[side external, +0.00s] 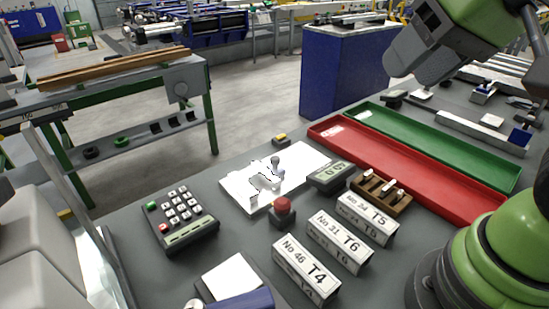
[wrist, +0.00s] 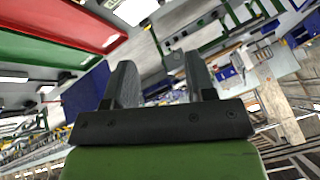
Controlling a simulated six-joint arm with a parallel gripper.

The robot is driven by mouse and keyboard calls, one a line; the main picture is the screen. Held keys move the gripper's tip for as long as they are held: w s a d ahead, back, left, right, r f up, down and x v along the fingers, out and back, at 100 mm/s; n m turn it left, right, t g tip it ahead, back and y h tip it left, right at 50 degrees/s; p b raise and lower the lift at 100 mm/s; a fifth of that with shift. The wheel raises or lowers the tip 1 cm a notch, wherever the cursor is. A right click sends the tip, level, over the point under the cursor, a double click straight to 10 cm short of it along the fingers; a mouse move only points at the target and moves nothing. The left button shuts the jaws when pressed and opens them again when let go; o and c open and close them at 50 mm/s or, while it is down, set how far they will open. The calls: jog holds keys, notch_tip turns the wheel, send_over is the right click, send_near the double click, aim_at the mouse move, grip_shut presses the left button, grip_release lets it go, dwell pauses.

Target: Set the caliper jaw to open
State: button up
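A white plate (side external: 305,160) lies on the grey table in the side view. It carries a small metal device with an upright knob (side external: 275,163), which may be the caliper. Its low parts are pale against the plate, so I cannot tell how its jaw stands. A small digital readout (side external: 328,174) sits at the plate's right edge. My gripper (wrist: 160,75) shows in the wrist view with its two fingers apart and nothing between them. In the side view my wrist is at the upper right, high above the table and well away from the plate.
A red tray (side external: 400,163) and a green tray (side external: 440,146) lie right of the plate. A red button (side external: 282,206), a keypad (side external: 180,218), a wooden rack (side external: 381,193) and number blocks T4 (side external: 306,270), T6 (side external: 340,241) and T5 (side external: 367,218) crowd the front.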

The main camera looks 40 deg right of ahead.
jog(key=w+f+h, duration=0.1)
jog(key=w+f, duration=0.1)
jog(key=w, duration=0.5)
jog(key=n+g+h, duration=0.1)
jog(key=n+g, duration=0.1)
send_near(275, 158)
jog(key=x, duration=0.8)
jog(key=shift+w+f, duration=0.1)
jog(key=shift+f, duration=0.1)
